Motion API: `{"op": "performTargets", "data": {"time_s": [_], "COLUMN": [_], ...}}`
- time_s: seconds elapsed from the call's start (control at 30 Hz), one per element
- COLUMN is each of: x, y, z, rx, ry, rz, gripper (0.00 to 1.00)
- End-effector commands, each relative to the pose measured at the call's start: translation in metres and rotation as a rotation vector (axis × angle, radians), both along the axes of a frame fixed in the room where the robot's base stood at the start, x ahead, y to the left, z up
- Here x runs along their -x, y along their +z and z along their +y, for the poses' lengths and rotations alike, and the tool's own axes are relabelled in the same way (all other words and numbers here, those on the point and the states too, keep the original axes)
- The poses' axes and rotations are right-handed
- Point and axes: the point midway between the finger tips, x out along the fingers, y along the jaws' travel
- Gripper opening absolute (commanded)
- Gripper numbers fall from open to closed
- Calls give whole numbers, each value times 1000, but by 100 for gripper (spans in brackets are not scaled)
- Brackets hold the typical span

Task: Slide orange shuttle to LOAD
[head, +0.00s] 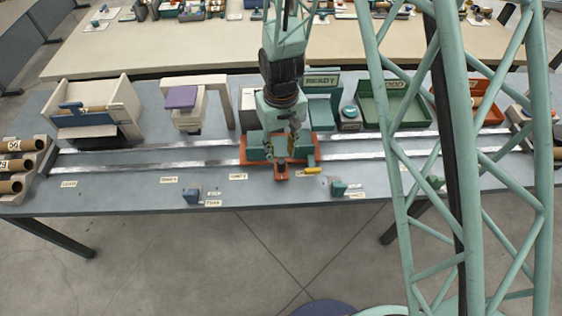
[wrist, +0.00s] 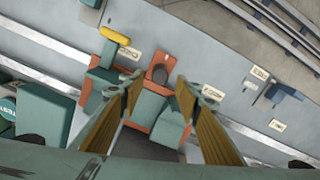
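The orange shuttle (head: 243,152) sits across the two pale rails near the middle of the table. It has an orange base with teal blocks and a front tab that also shows in the wrist view (wrist: 165,60), with a dark round piece on it. My gripper (head: 281,148) is over the shuttle, pointing down. In the wrist view my gripper (wrist: 158,92) is open, its two tan-padded fingers on either side of the shuttle's front part. I cannot tell whether they touch it. A small label (head: 69,184) lies at the rails' left end, too small to read surely.
Cardboard tubes (head: 14,165) lie in a rack at the far left. A cream machine (head: 92,110) and a purple-topped unit (head: 182,98) stand behind the rails. A green bin (head: 395,103) is at the right. A yellow piece (head: 313,170) and blue block (head: 191,195) are in front.

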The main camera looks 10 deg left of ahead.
Motion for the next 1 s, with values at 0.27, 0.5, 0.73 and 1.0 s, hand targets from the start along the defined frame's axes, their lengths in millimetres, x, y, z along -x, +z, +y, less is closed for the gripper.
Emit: {"op": "performTargets", "data": {"time_s": [0.27,0.5,0.73,1.0], "x": [0,0,0,0], "y": [-25,-45,-57,-61], "z": [0,0,0,0], "rx": [1,1,0,-1], "ry": [0,0,0,0], "rz": [1,1,0,-1], "gripper": [31,31,31,31]}}
